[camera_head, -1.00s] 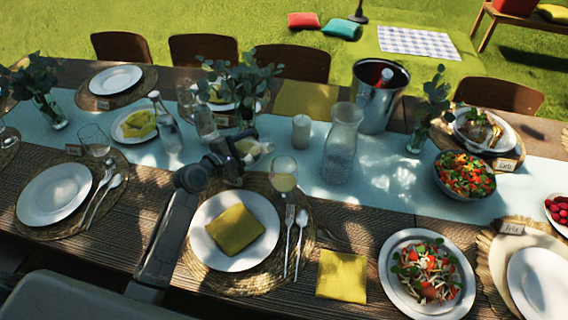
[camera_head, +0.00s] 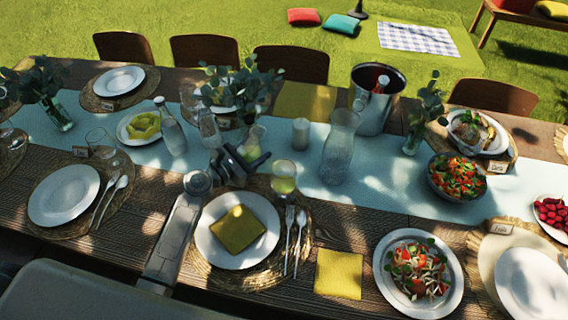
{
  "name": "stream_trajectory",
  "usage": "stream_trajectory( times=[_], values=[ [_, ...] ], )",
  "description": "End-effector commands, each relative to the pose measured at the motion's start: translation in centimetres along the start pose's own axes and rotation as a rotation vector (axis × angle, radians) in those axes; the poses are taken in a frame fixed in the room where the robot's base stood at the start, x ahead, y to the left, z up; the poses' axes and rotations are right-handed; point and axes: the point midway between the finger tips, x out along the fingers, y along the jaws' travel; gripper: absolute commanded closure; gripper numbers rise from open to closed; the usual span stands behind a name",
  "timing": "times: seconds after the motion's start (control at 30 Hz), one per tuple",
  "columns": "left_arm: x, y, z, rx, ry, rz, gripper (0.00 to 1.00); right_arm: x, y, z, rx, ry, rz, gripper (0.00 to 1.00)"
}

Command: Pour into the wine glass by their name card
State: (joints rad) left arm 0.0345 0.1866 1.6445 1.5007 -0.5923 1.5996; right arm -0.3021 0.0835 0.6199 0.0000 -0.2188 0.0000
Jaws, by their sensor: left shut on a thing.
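My left gripper (camera_head: 240,164) is shut on a clear vessel (camera_head: 254,139) with pale yellow-green contents. The vessel looks roughly upright, and its lower part is hidden by the gripper. A wine glass (camera_head: 284,178) with yellow-green liquid stands just right of the gripper, behind the near middle plate (camera_head: 215,248). No name card shows clearly by this glass; the arm may hide one. Another wine glass (camera_head: 101,143) stands at the left setting, near a name card (camera_head: 81,152). My right gripper is not in view.
A glass carafe (camera_head: 340,146), a candle (camera_head: 301,132) and a metal ice bucket (camera_head: 377,98) stand right of the wine glass. Bottles (camera_head: 170,128) stand to the left. A eucalyptus vase (camera_head: 240,95) is behind. Salad bowls (camera_head: 457,176) are at right.

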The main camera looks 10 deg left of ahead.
Motion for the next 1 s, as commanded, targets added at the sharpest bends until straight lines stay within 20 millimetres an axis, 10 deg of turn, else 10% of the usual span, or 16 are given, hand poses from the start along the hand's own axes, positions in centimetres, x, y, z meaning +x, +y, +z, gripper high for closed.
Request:
stream_trajectory(
  times=[1.0],
  values=[
    [0.1, -0.2, 0.4, -0.244, -0.057, -0.001, 0.90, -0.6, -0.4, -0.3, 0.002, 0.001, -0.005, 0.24]
  ],
)
